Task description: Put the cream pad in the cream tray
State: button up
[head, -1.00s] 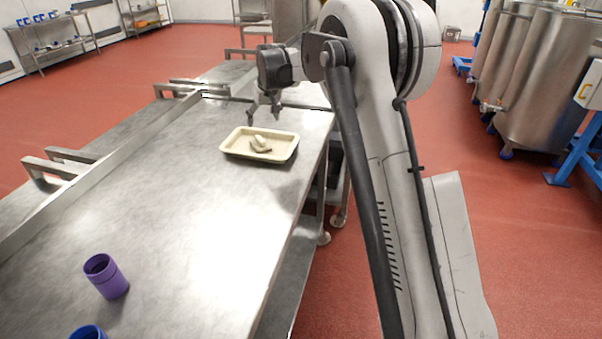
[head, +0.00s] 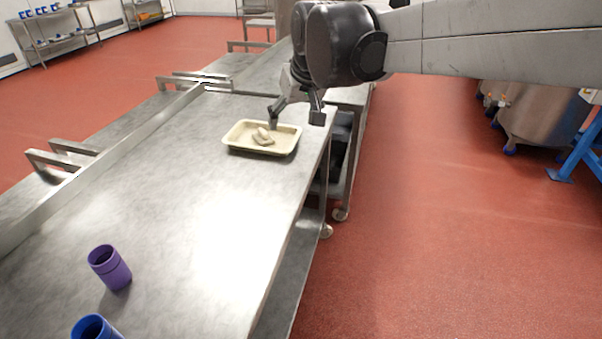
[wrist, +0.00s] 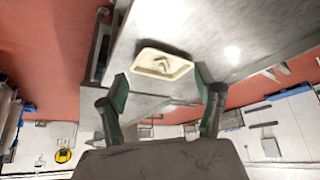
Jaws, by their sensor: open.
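The cream tray (head: 232,147) is a shallow rectangular tray near the right edge of the metal table in the head view. It also shows in the wrist view (wrist: 146,70). Small pale pieces lie inside it, close together or overlapping; one cream piece, seemingly the cream pad (head: 262,133), is in the tray. The pieces are too small to tell apart surely. My gripper (head: 296,114) is open, fingers pointing down, above and to the upper right of the tray in the head view. In the wrist view nothing is between my gripper's fingers (wrist: 162,94).
A purple cup (head: 110,267) and a blue cup (head: 93,328) stand at the near left of the metal table (head: 190,200). The table's middle is clear. A raised rail (head: 110,165) runs along its left side. Steel tanks (head: 540,120) stand on the floor at right.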

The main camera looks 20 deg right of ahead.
jog(key=s+f, duration=0.4)
jog(key=s, duration=0.7)
jog(key=s+f+t, duration=0.1)
jog(key=s+f, duration=0.3)
jog(key=s, duration=0.7)
jog(key=shift+f+m, duration=0.35)
jog(key=shift+m, duration=0.05)
jog(key=shift+f+b, duration=0.35)
